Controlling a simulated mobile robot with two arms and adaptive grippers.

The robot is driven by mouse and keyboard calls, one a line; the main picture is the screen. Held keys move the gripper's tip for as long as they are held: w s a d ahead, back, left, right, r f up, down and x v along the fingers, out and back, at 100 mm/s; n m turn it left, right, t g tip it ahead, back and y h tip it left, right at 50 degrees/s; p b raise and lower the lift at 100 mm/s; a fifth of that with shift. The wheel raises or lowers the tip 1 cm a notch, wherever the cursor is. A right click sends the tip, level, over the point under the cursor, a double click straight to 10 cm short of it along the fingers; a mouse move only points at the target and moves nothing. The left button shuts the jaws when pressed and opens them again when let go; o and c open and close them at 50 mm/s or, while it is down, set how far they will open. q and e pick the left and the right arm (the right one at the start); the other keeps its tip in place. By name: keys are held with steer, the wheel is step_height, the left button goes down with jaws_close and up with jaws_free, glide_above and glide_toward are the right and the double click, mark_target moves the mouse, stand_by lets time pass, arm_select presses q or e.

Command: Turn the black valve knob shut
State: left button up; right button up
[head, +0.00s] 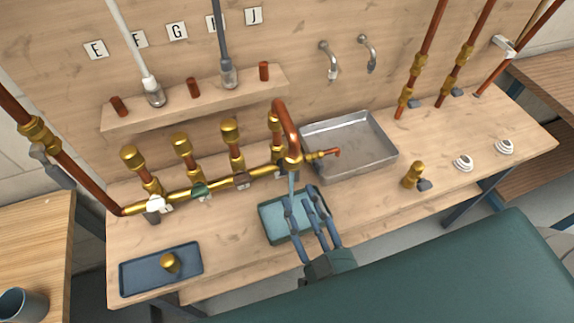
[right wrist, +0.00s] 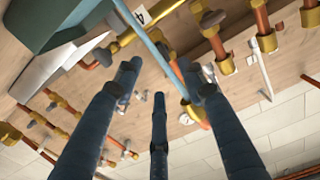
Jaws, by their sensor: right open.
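A brass and copper manifold (head: 220,185) runs along the bench with small valve knobs below its capped risers. Its knobs include a white one (head: 155,203), a green one (head: 200,189) and a brownish one (head: 241,180). A dark knob near the fourth riser is partly hidden by the copper spout, so I cannot be sure of its colour. A dark knob (right wrist: 212,20) also shows at the top of the right wrist view. My right gripper (head: 304,203) is open and empty, its fingers over the teal tray, in front of the manifold's right end. My left gripper is out of view.
Water (head: 291,186) runs from the copper spout (head: 287,130) into the teal tray (head: 266,229). A metal sink (head: 348,140) stands behind right. A brass fitting (head: 411,175) stands on the bench; a blue tray (head: 135,275) lies front left.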

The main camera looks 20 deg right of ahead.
steer(key=w+p, duration=0.2)
steer(key=w, duration=0.7)
steer(key=shift+a, duration=0.15)
steer(key=shift+w+f, duration=0.1)
steer(key=shift+f, duration=0.05)
jaws_close()
